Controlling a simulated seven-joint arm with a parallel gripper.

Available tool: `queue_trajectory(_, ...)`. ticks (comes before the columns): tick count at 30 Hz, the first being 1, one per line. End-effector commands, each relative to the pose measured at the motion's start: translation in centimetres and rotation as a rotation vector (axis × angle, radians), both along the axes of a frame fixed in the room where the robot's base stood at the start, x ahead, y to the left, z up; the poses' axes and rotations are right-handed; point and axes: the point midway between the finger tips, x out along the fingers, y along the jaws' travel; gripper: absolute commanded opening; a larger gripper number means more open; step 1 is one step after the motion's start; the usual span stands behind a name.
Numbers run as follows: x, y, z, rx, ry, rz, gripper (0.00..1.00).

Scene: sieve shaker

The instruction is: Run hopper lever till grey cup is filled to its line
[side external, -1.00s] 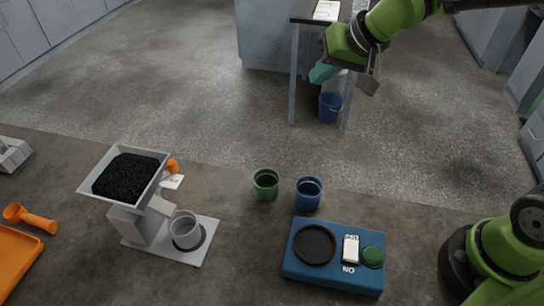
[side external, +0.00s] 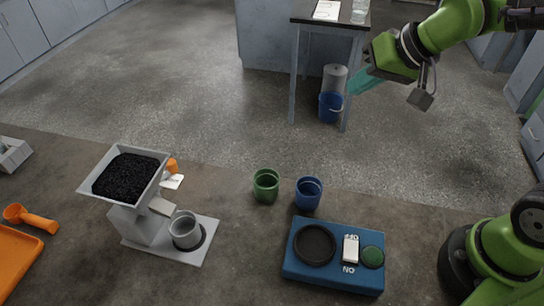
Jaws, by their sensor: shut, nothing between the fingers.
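The grey hopper (side external: 112,165) stands at the left, its tray full of black granules (side external: 126,178). Its orange lever (side external: 172,166) sticks out at the right side, beside a small white card (side external: 173,182). The grey cup (side external: 184,225) stands upright on the hopper's base plate, below the spout (side external: 162,206). Its inside looks grey; its fill line and fill level cannot be made out. My gripper (side external: 352,92), with teal fingers, is shut and empty. It is raised at the upper right, well away from the hopper and cup.
A green cup (side external: 265,186) and a blue cup (side external: 309,193) stand right of the hopper. A blue shaker unit (side external: 334,277) with an on/off switch sits in front of them. An orange scoop (side external: 32,219) and orange tray (side external: 15,270) lie at far left.

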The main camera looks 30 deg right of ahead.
Motion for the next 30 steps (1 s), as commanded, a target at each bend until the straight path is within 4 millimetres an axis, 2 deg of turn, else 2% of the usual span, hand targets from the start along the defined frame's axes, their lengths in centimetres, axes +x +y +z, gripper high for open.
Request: queue_trajectory(30,-8.7,-5.3,0.0,0.002,-0.002,-0.001,0.00)
